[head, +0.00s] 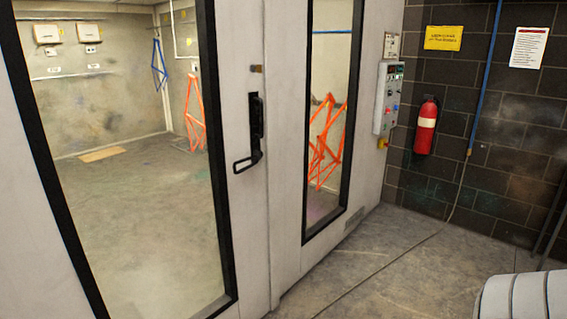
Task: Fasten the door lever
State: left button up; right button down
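The black door lever (247,162) is on the edge of the large white door (256,215), at the middle of the head view. Its handle sticks out to the left from the bottom of a tall black mounting plate (257,116). The door stands next to a white fixed panel with a narrow window, and it looks closed or nearly closed; I cannot tell whether the lever is latched. Neither of my grippers shows in the head view.
A control box (388,98) and a red fire extinguisher (425,126) hang at the right. A grey ribbed object (520,297) is at the bottom right. The concrete floor (400,265) before the booth is mostly clear, with a thin cable across it. Orange frames (194,110) show through the glass.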

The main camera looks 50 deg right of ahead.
aim_at(258, 155)
jog(key=z, duration=1.25)
